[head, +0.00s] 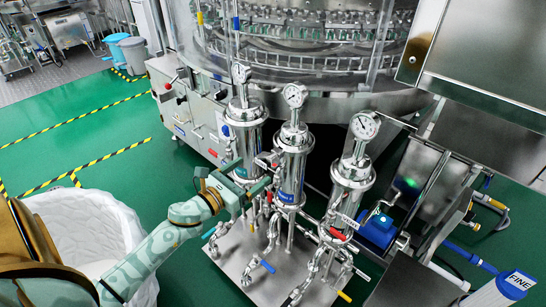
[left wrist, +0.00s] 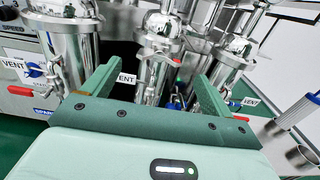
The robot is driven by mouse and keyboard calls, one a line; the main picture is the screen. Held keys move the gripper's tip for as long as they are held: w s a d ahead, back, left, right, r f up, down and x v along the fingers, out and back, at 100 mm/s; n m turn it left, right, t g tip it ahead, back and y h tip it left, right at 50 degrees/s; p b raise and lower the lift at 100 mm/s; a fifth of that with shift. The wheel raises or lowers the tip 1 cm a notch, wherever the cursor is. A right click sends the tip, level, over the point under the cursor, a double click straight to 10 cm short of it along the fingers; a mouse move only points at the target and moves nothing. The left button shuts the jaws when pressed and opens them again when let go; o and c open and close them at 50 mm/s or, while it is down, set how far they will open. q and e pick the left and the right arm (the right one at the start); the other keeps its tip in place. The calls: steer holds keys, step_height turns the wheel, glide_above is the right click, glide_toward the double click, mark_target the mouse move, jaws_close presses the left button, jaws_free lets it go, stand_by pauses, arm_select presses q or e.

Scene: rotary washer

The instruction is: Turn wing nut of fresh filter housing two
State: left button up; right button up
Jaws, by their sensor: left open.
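Three upright steel filter housings with dial gauges stand in a row in the head view: left (head: 246,128), middle (head: 291,165) and right (head: 350,185). I cannot read which is number two; the middle one has a blue label. A clamp with a small wing nut (head: 268,160) shows near its upper body. My green left gripper (head: 252,176) is open in front of the left and middle housings. In the left wrist view the open fingers (left wrist: 155,88) frame the middle housing (left wrist: 158,45), and its clamp (left wrist: 172,58) shows beyond the fingertips. Nothing is between the fingers.
Red-handled valves (head: 338,233) and blue-handled valves (head: 267,266) crowd the pipes below on a steel base plate (head: 238,250). A blue pump (head: 378,230) stands right of the housings. The large washer (head: 300,70) is behind. A white-lined bin (head: 85,225) is at lower left.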

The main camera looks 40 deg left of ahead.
mark_target(271, 157)
arm_select(q)
steer(key=w, duration=0.3)
steer(key=w+b, duration=0.1)
steer(key=w, duration=0.5)
steer(key=shift+w+d, duration=0.2)
steer(key=shift+d, duration=0.15)
steer(key=c, duration=1)
